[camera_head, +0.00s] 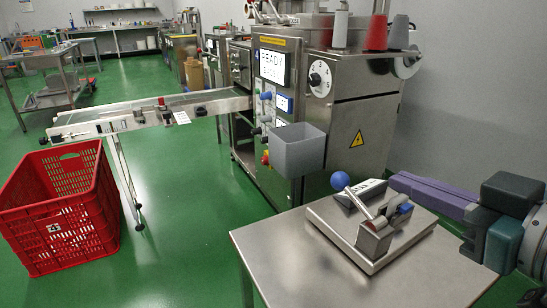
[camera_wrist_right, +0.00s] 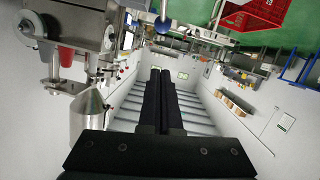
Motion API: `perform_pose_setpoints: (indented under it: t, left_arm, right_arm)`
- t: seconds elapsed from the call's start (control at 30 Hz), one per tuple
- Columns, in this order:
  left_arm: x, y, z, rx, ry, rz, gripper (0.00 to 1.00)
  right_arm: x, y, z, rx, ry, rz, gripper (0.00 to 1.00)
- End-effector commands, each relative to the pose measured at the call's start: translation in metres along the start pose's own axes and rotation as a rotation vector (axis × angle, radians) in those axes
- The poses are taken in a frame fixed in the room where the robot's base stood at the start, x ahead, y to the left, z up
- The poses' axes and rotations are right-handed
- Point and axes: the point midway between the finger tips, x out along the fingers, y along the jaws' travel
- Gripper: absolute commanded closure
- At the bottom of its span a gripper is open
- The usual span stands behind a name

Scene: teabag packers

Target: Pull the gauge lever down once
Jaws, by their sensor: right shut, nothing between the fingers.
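The gauge (camera_head: 375,225) is a metal block on a steel plate on the table. Its lever (camera_head: 358,201) slants up and left to a blue ball knob (camera_head: 340,180), so the knob stands raised above the plate. My right gripper (camera_head: 393,183) comes in from the right, to the right of the knob and behind the gauge block, apart from the knob. Its two dark fingers (camera_wrist_right: 160,72) lie together in the right wrist view, shut with nothing between them. A blue ball (camera_wrist_right: 163,22) shows beyond the fingertips there; I cannot tell if it is the lever's knob. My left gripper is not in view.
The steel table (camera_head: 290,260) is bare left of the gauge. The packing machine (camera_head: 350,110) stands behind, with a grey bin (camera_head: 297,150) on its front. A red crate (camera_head: 62,215) stands on the floor at left, by a conveyor (camera_head: 150,112).

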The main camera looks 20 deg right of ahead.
Motion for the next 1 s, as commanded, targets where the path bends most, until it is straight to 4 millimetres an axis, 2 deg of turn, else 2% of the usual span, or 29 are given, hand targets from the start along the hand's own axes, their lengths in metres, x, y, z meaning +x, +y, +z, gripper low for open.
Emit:
perform_pose_setpoints:
  t: [0.4, 0.5, 0.7, 1.0]
  left_arm:
    - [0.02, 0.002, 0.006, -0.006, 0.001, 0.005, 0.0]
    - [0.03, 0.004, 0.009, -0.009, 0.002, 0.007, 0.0]
    - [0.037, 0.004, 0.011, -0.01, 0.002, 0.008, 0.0]
    - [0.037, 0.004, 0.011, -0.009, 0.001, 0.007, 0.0]
  right_arm:
    - [0.082, 0.0, 0.001, 0.002, 0.003, 0.0, 1.0]
    - [0.093, -0.001, 0.017, 0.001, -0.001, -0.001, 1.0]
    - [0.105, -0.001, 0.028, 0.001, 0.0, -0.001, 1.0]
    - [0.106, -0.001, 0.028, 0.0, 0.0, -0.001, 1.0]
